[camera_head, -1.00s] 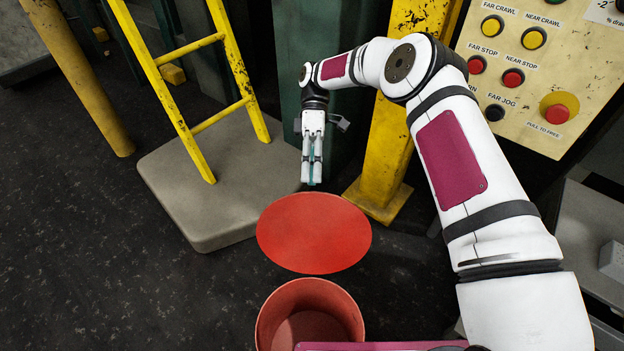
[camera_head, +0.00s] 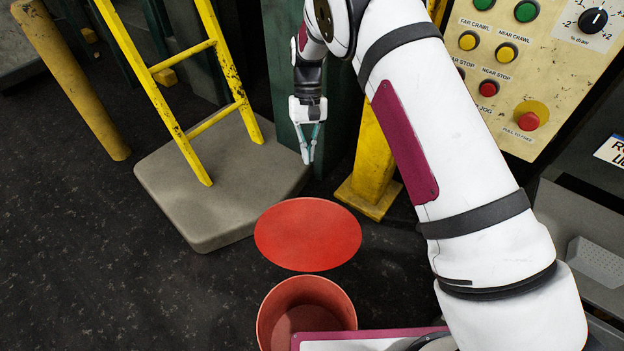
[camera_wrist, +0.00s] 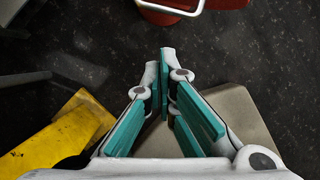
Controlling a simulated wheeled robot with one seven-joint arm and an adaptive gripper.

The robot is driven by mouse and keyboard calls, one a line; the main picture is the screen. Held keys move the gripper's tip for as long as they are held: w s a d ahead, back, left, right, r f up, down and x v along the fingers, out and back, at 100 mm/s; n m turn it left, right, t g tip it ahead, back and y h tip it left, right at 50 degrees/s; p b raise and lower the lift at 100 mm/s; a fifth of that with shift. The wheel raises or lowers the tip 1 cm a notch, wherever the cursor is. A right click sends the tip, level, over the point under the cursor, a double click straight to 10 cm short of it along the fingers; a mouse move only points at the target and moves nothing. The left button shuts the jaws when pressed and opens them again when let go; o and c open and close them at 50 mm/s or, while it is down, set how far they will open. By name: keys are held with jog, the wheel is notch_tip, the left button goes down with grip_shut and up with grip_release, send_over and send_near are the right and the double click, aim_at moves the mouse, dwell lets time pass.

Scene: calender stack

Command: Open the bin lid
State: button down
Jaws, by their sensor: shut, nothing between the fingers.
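The red bin (camera_head: 268,325) stands on the floor at the bottom middle of the head view, its round mouth uncovered and its inside visible. Its lid, a flat red disc (camera_head: 308,234), shows just beyond the mouth, swung back clear of it. My gripper (camera_head: 308,160) is beyond the lid, fingers pointing down, apart from both. The fingertips (camera_wrist: 164,52) meet and hold nothing. The wrist view shows red parts (camera_wrist: 165,12) at the top edge, with a white bar (camera_wrist: 190,12) across them; the rest is cut off.
A grey block (camera_head: 200,200) with a yellow ladder (camera_head: 205,85) stands left of the bin. A yellow post (camera_head: 370,170) stands behind the lid at right, beside a button panel (camera_head: 540,70). Dark floor (camera_head: 110,270) at left is clear.

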jog(key=s+f+m+t+b, duration=0.1)
jog(key=s+f+m+b, duration=0.1)
jog(key=s+f, duration=0.3)
jog(key=shift+d+f+b, duration=0.35)
jog(key=shift+d+f, duration=0.1)
jog(key=shift+f, duration=0.8)
jog(key=shift+s, duration=0.15)
